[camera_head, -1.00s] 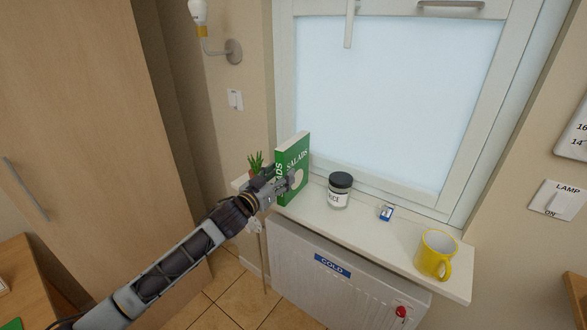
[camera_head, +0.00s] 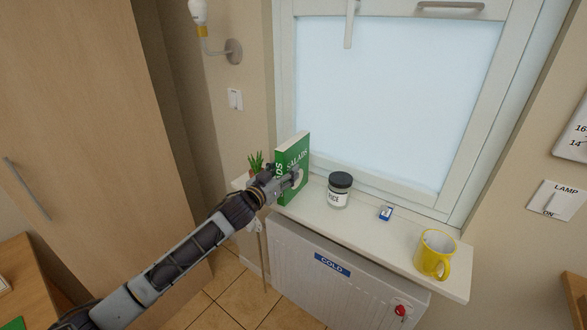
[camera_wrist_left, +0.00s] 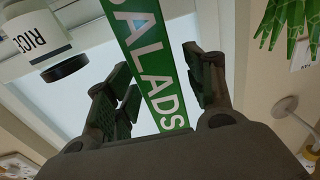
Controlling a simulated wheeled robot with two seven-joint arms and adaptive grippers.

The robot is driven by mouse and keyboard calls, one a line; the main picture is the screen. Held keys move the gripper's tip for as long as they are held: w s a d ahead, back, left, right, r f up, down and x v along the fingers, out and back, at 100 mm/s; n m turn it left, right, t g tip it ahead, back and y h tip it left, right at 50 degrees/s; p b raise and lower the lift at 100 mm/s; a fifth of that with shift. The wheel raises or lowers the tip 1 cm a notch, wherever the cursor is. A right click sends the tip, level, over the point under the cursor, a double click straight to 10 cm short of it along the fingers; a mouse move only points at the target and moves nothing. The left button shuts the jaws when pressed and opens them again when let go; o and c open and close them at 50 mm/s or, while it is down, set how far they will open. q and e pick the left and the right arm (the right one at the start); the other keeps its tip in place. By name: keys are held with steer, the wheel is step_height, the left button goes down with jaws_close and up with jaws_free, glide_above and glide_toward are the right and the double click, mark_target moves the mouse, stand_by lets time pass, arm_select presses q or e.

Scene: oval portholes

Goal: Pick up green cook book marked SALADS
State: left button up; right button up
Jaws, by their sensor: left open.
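The green cook book (camera_head: 294,154) marked SALADS stands upright on the window sill, near its left end. My left gripper (camera_head: 292,180) is at the book and hides part of its cover and spine. In the left wrist view the book's green spine (camera_wrist_left: 150,60) with white letters runs between the open fingers of the gripper (camera_wrist_left: 165,95). I cannot tell whether a finger touches the book. My right gripper is not in view.
On the sill (camera_head: 350,228), a RICE jar (camera_head: 339,191) stands right of the book, then a small blue-and-white item (camera_head: 386,213) and a yellow mug (camera_head: 434,255). A green plant (camera_head: 256,161) is just left of the book. A radiator (camera_head: 310,275) is below, the window behind.

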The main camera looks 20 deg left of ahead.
arm_select(q)
steer(key=shift+p+x, duration=0.45)
steer(key=shift+x, duration=1.6)
steer(key=shift+a+f, duration=0.1)
jaws_close()
